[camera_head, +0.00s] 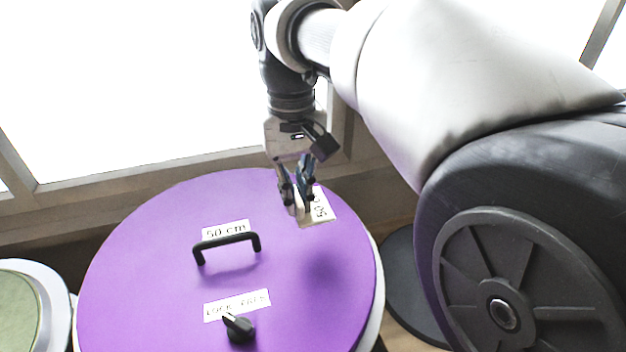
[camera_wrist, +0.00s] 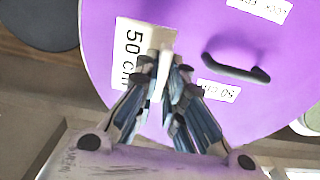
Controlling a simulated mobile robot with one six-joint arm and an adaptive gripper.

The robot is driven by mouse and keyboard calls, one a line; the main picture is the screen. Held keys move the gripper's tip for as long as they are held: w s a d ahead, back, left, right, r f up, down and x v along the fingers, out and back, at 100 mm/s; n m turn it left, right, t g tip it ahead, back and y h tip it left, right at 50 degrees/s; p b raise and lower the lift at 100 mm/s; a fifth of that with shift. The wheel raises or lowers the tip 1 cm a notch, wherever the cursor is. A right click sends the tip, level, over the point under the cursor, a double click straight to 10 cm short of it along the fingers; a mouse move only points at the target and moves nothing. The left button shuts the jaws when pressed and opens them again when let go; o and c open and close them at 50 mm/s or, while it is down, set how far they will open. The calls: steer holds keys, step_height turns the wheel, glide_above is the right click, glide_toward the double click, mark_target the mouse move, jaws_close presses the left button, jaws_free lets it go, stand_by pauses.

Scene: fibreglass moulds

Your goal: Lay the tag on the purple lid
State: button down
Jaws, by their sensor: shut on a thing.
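The purple lid (camera_head: 190,290) is a big round disc with a black handle (camera_head: 227,245) and a black knob (camera_head: 238,328). My gripper (camera_head: 300,208) is over the far right part of the lid, pointing down. It is shut on a pale tag (camera_head: 319,207) printed "50 cm", gripping a pale upright piece on it. The tag also shows in the wrist view (camera_wrist: 130,52), partly hidden by the fingers, with the lid (camera_wrist: 190,25) behind it. A soft shadow on the lid lies apart from the tag, so the tag appears held above the lid.
A "50 cm" label (camera_head: 226,229) lies by the handle and another label (camera_head: 237,305) by the knob. A pale round container with a green top (camera_head: 18,310) stands at the left. A dark disc (camera_head: 400,285) lies at the right. A window frame runs behind.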

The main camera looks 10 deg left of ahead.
mark_target(298, 237)
steer(key=shift+f, duration=3.6)
steer(key=shift+f+b, duration=0.1)
steer(key=shift+b, duration=0.2)
steer(key=c, duration=1.7)
jaws_free()
step_height(298, 237, up, 12)
steer(key=shift+r+p, duration=0.1)
steer(key=shift+p, duration=0.7)
